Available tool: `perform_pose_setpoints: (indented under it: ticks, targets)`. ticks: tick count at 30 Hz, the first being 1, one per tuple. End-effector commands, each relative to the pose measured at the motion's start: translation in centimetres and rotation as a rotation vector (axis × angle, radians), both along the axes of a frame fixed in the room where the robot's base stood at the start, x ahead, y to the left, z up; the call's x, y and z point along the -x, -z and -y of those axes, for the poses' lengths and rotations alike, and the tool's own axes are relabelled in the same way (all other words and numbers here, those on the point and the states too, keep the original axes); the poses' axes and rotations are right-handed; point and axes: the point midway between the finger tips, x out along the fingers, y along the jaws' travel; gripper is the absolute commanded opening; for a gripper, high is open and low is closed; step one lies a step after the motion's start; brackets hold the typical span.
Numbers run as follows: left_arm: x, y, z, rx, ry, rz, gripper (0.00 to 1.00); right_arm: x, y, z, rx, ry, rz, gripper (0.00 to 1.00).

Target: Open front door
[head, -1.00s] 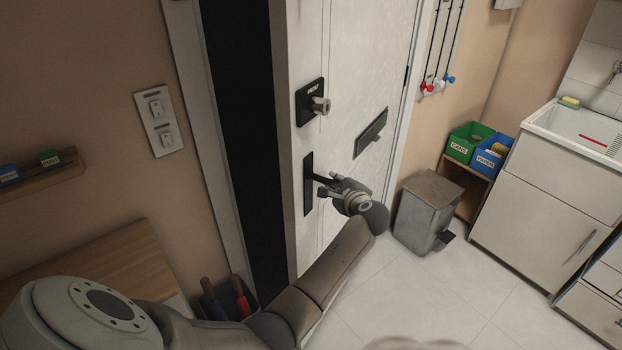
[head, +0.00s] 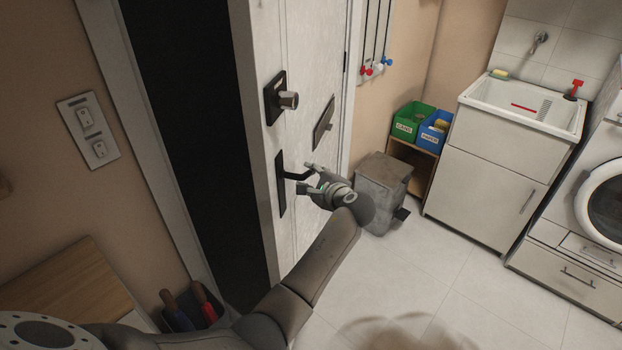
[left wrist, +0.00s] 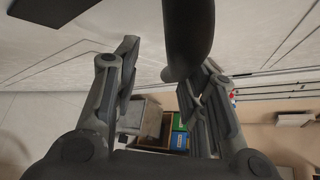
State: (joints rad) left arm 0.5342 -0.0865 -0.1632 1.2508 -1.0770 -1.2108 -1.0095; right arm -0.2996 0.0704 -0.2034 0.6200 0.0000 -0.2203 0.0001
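The white front door (head: 300,95) stands ajar, with a wide dark gap between it and the frame on the left. Its black lever handle (head: 296,176) is on a dark plate below a round knob (head: 287,99). My left gripper (head: 309,178) is at the free end of the lever. In the left wrist view the dark lever (left wrist: 188,40) lies between the two spread fingers, nearer the right one. The fingers are open and not closed on it; whether one touches it I cannot tell. My right gripper is not in view.
A grey bin (head: 382,190) stands beyond the door, beside a shelf with a green box (head: 409,122) and a blue box (head: 433,133). A sink cabinet (head: 485,160) and a washing machine (head: 606,200) are at right. The tiled floor (head: 450,290) in front is clear.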

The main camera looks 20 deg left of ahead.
Motion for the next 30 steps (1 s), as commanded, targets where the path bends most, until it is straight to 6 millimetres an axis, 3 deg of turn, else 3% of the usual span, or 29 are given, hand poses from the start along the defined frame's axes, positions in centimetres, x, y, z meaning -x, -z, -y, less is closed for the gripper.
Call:
perform_pose_setpoints:
  ticks: [7,19,30]
  targets:
    - [0.5,-0.1,0.7,0.002,0.002,-0.002,0.37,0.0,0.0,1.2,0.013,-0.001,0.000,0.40]
    - [4.0,-2.2,5.0,0.001,0.001,-0.002,0.37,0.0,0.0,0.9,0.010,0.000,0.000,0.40]
    - [4.5,-2.6,5.5,0.001,-0.001,-0.001,0.37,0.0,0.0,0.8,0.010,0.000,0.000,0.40]
